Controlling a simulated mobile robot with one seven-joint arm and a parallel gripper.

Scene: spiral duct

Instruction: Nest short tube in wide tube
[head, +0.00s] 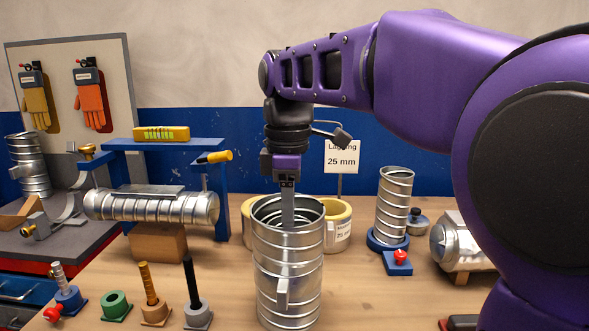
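A wide spiral metal tube (289,265) stands upright on the table in the middle, with a small tab low on its front. My gripper (287,217) points straight down, with its fingers reaching into the tube's open mouth. The fingers show edge-on as one grey strip, so whether they are open or shut on something is unclear. A second curved edge shows inside the mouth; I cannot tell whether it is the short tube or the wide tube's own inner wall. A narrower spiral tube (394,198) stands upright on a blue round base at the right.
A horizontal spiral tube (150,206) rests on a wooden block at the left, near a blue frame (222,200). Yellow-wrapped rings (338,226) stand just behind the wide tube. Several small posts (191,285) line the front left. A metal canister (457,243) lies at the right.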

